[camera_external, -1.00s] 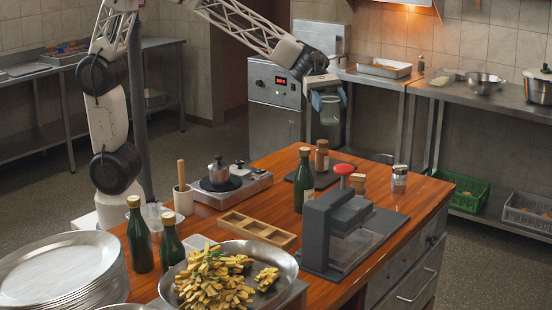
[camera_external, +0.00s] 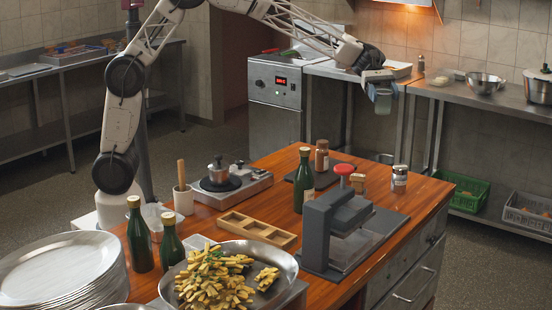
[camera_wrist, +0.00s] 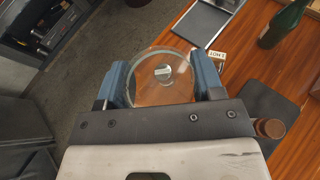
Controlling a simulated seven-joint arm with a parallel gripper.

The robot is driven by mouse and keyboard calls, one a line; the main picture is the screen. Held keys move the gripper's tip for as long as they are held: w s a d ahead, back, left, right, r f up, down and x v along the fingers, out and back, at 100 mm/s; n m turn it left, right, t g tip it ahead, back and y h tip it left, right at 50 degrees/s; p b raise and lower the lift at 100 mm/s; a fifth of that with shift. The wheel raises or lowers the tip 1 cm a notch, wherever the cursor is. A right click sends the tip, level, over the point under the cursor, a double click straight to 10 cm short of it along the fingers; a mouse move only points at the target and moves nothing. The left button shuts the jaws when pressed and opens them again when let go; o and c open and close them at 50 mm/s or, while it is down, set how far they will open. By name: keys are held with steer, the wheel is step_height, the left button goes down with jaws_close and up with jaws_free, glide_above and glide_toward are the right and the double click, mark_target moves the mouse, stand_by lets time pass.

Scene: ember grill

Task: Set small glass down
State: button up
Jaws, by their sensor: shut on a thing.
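My gripper (camera_external: 380,88) is held high at the far right of the wooden island, in front of the back counter. It is shut on a small clear glass (camera_external: 382,103), which hangs below the fingers in the air. In the wrist view the glass (camera_wrist: 162,76) sits between the two blue fingers, seen from above as a round rim. A pale round spot shows inside or through it. The wooden table (camera_external: 283,166) lies lower, and its edge runs under the glass in the wrist view.
A green bottle (camera_external: 304,182), a brown-capped jar (camera_external: 322,155) and a small shaker (camera_external: 399,180) stand on the table. The wooden divided tray (camera_external: 257,230) and stove (camera_external: 232,186) are farther left. Floor lies beyond the table edge.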

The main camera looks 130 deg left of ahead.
steer(key=a+f, duration=0.3)
steer(key=f, duration=0.8)
steer(key=shift+s+a+f, duration=0.2)
steer(key=shift+a+f, duration=0.15)
steer(key=shift+f, duration=0.05)
steer(key=shift+f, duration=2.5)
steer(key=shift+f, duration=0.1)
steer(key=shift+f, duration=2.4)
steer(key=shift+f, duration=0.1)
